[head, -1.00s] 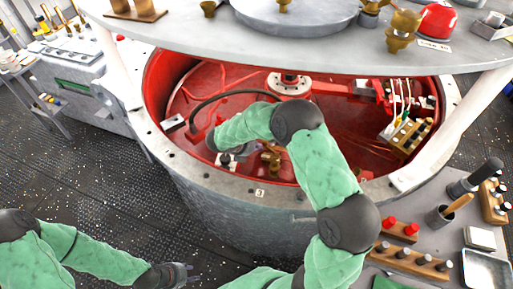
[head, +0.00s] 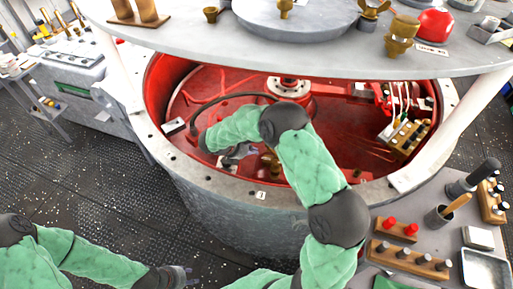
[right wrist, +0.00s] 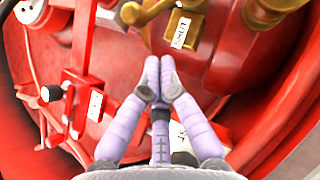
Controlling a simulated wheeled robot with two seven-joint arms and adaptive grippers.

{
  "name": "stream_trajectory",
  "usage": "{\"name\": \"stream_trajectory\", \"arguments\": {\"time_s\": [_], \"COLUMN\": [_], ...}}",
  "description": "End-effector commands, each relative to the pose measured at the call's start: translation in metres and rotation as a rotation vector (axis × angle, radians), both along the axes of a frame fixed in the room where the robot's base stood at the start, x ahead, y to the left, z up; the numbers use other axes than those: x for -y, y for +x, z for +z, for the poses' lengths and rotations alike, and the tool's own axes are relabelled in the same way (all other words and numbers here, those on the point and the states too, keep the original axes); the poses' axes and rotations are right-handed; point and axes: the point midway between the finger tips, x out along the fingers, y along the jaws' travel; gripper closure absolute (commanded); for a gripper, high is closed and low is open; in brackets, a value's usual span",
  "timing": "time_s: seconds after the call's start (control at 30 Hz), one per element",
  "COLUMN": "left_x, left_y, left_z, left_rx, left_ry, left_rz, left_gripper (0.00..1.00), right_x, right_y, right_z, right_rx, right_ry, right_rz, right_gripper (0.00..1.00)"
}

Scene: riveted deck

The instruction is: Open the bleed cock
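The bleed cock appears to be the brass fitting (head: 270,164) low inside the red drum, partly hidden by my right arm. In the right wrist view, a brass lever (right wrist: 147,12) and a brass body with a white label (right wrist: 180,33) show at the top edge. My right gripper (head: 240,154) is inside the drum, just left of the brass fitting. In the right wrist view its two lilac fingers (right wrist: 159,82) are together at the tips, with nothing seen between them, short of the brass lever. My left gripper (head: 184,274) is outside the drum, low over the floor; its opening is unclear.
The drum's pale rim (head: 215,178) surrounds the work space, and a grey round shelf (head: 300,50) overhangs it. A red bracket (right wrist: 78,100) stands left of my right fingers. A tool table (head: 420,245) stands at the right.

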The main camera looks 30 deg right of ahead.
Motion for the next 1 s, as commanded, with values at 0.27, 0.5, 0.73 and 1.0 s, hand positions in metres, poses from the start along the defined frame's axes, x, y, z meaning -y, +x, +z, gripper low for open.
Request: {"name": "stream_trajectory", "arguments": {"time_s": [0.27, 0.5, 0.73, 1.0], "left_x": [0.0, 0.0, 0.0, 0.0], "left_y": [0.0, 0.0, 0.0, 0.0], "left_z": [0.019, 0.027, 0.028, 0.028], "left_rx": [0.0, 0.0, 0.0, 0.0], "left_ry": [0.0, 0.0, 0.0, 0.0], "left_rz": [0.0, 0.0, 0.0, 0.0], "left_gripper": [0.6, 0.6, 0.6, 0.6], "right_x": [-0.041, -0.065, -0.071, -0.072], "right_y": [-0.002, -0.002, -0.003, -0.003], "right_z": [0.044, 0.067, 0.073, 0.073], "right_rx": [0.001, 0.002, -0.001, 0.0], "right_ry": [-0.001, -0.001, -0.001, -0.001], "right_rz": [0.002, 0.001, -0.001, 0.0], "right_gripper": [1.0, 1.0, 1.0, 1.0]}}
